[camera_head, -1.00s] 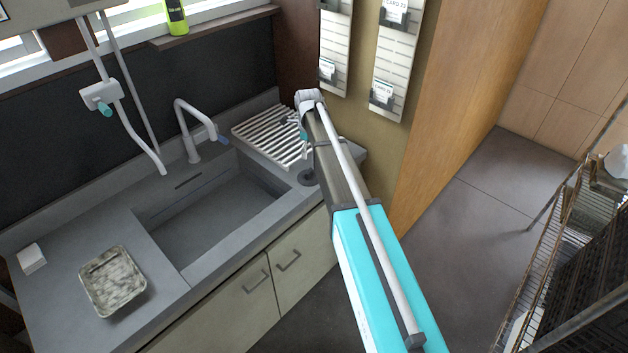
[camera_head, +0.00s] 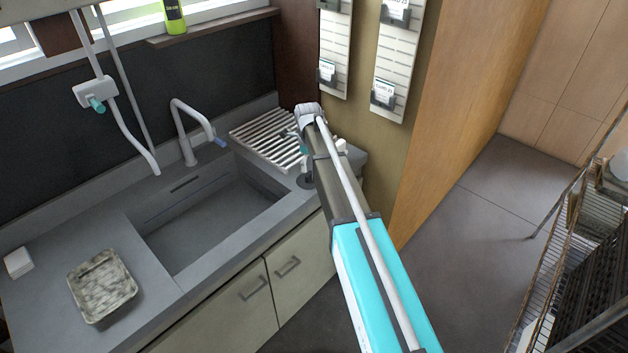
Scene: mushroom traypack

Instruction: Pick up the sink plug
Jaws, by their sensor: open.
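A small dark round piece, which looks like the sink plug (camera_head: 306,181), lies on the counter to the right of the sink basin, near the front edge. My arm partly covers it. My gripper (camera_head: 304,146) is just above it in the picture, over the right end of the ribbed drainer. It is open, and its fingers are small and mostly hidden by the arm. I see nothing held in it. I cannot tell its height above the plug.
The grey sink basin (camera_head: 215,222) with its white tap (camera_head: 187,145) is left of my gripper. A ribbed drainer (camera_head: 262,136) lies behind the plug. A mottled tray (camera_head: 102,286) and a white block (camera_head: 18,263) rest on the left counter. A wire rack (camera_head: 590,215) stands at far right.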

